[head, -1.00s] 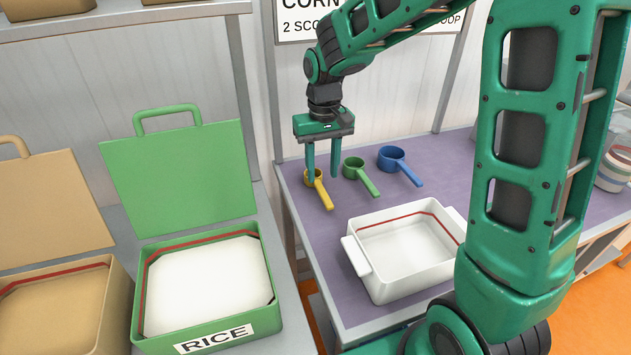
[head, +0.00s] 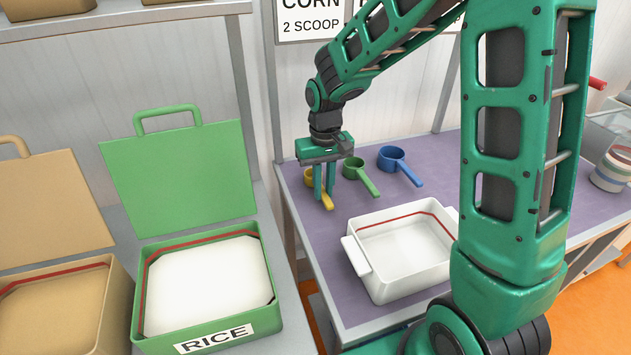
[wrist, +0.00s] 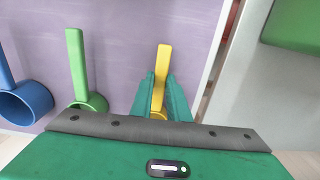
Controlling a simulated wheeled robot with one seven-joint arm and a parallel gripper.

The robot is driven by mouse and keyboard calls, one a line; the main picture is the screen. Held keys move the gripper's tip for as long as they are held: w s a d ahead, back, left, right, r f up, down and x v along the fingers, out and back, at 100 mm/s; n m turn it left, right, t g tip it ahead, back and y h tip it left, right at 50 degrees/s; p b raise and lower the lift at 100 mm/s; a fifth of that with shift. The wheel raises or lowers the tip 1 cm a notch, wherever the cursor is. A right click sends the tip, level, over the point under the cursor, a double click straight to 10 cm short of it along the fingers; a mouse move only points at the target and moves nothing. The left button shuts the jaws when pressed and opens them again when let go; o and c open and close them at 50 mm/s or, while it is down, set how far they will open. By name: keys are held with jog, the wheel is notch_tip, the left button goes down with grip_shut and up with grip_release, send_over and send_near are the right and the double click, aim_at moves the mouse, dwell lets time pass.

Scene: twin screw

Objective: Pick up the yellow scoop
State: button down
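The yellow scoop (head: 327,201) lies on the purple table, its cup partly hidden behind my fingers and its handle pointing toward the front right. My gripper (head: 325,194) points down over it, with its two fingers close together at the handle near the cup. In the wrist view the yellow handle (wrist: 163,62) runs up between the fingertips of my gripper (wrist: 160,84). The fingers appear to press on both sides of it. Most of the cup is hidden below the gripper body there. The scoop appears to rest on the table.
The green scoop (head: 357,168) and the blue scoop (head: 393,158) lie to the right on the purple table (head: 310,235). A white two-handled tray (head: 364,256) stands in front. An open green RICE box (head: 139,300) stands at left. A tan box (head: 100,310) is beside it.

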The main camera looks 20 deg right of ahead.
aim_at(324, 193)
notch_tip(324, 193, up, 10)
dwell(0.7)
dwell(0.5)
